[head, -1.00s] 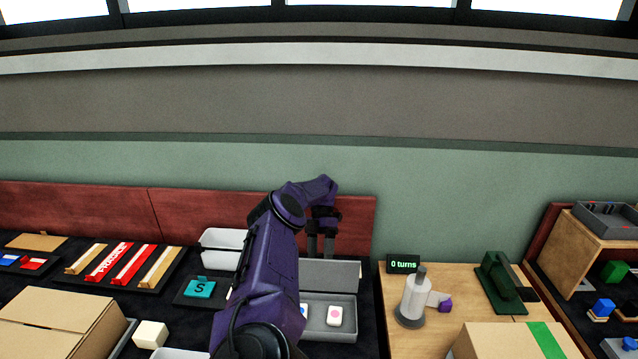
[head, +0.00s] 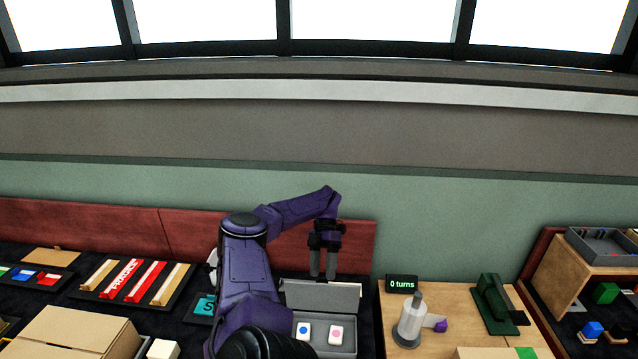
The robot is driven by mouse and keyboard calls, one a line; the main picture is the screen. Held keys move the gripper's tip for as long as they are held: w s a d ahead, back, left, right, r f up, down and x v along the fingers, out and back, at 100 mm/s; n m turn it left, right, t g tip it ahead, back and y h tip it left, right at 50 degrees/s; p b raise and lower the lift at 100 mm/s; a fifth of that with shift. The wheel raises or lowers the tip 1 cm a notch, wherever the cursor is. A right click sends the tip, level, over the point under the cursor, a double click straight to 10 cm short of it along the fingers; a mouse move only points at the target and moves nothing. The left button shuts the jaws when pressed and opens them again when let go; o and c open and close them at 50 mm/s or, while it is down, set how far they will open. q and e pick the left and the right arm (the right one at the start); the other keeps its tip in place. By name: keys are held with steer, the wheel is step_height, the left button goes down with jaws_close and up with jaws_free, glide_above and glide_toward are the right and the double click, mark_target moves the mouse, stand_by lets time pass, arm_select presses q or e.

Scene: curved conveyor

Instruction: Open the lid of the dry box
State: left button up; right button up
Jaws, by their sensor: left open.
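The dry box (head: 338,351) is a grey tray at the lower middle of the head view. Its grey lid (head: 335,298) stands up along the back edge, so the box is open. Inside lie a white piece with a blue dot (head: 304,331) and a white piece with a pink dot (head: 336,335). My left gripper (head: 323,277) is open and points down at the top of the raised lid. I cannot tell whether its fingertips touch the lid. My left arm hides the left part of the box. My right gripper is not in view.
A wooden table with a turns counter (head: 402,284), a grey crank device (head: 410,322) and a green stand (head: 492,300) is on the right. A cardboard box (head: 75,335) and a rack of red and tan bars (head: 133,280) are on the left. A red panel (head: 190,233) runs behind.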

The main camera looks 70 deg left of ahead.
arm_select(q)
steer(key=s+d+r, duration=0.3)
steer(key=d+r, duration=0.1)
steer(key=d, duration=0.4)
steer(key=shift+s+d+r, duration=0.4)
